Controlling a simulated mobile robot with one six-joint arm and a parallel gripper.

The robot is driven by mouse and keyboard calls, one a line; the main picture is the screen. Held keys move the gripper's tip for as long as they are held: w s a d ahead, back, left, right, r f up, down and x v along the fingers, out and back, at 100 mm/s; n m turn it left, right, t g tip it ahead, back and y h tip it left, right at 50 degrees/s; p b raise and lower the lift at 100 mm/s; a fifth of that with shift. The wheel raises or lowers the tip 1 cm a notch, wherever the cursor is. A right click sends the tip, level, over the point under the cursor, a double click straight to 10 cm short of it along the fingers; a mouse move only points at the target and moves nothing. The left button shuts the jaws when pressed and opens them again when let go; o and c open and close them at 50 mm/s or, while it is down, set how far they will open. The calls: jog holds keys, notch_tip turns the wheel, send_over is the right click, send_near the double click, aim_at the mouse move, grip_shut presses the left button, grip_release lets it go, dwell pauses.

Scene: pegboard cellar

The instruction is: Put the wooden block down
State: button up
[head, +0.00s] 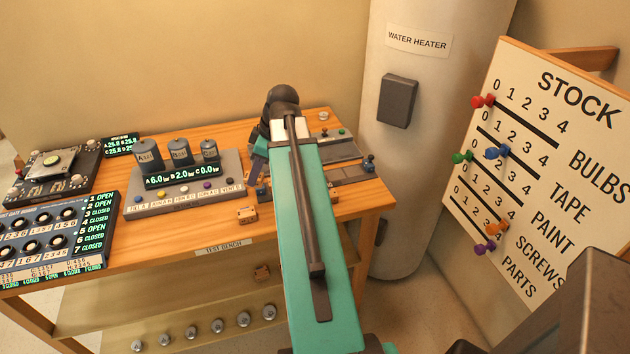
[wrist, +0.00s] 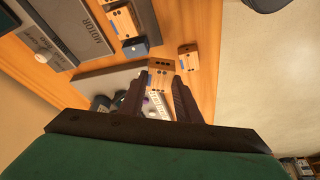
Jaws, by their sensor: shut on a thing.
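My gripper (wrist: 159,85) is shut on a small wooden block (wrist: 160,73) with dark dots, which shows between the fingertips in the wrist view. It is held over the wooden test bench (head: 160,242). In the head view my gripper (head: 253,176) is beside the grey gauge panel, partly hidden by my arm. I cannot tell from these views how far the block is above the bench.
Another wooden block (head: 247,214) lies near the bench's front edge. A gauge panel (head: 182,200) stands left of my gripper. A switch panel (head: 68,240) is farther left. The water heater (head: 405,150) and stock board (head: 545,170) are right. Bare wood shows along the front.

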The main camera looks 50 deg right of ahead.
jog(key=s+d, duration=0.3)
jog(key=s+d+f+n, duration=0.1)
jog(key=s+d, duration=0.1)
jog(key=s, duration=0.2)
jog(key=s+d+f+n+y, duration=0.1)
jog(key=s+d, duration=0.2)
jog(key=s, duration=0.1)
jog(key=shift+s+d+g, duration=0.15)
jog(key=shift+d+g, duration=0.15)
jog(key=s+d+f+n, duration=0.1)
jog(key=s+d, duration=0.3)
jog(key=s, duration=0.6)
jog(key=shift+s+d+n+g, duration=0.3)
jog(key=shift+s+n+g, duration=0.1)
jog(key=shift+n, duration=0.5)
jog(key=shift+w+d+y, duration=0.1)
jog(key=shift+y, duration=0.2)
jog(key=w+d+p, duration=0.1)
jog(key=w+d, duration=0.2)
jog(key=d, duration=0.1)
jog(key=w+d+f+p, duration=0.1)
jog(key=w+d+p, duration=0.1)
jog(key=w+d, duration=0.1)
jog(key=w+d+p, duration=0.1)
jog(key=w+d, duration=0.3)
jog(key=d, duration=0.1)
jog(key=shift+w+f+p, duration=0.1)
jog(key=shift+f+p, duration=0.15)
jog(key=shift+p, duration=0.15)
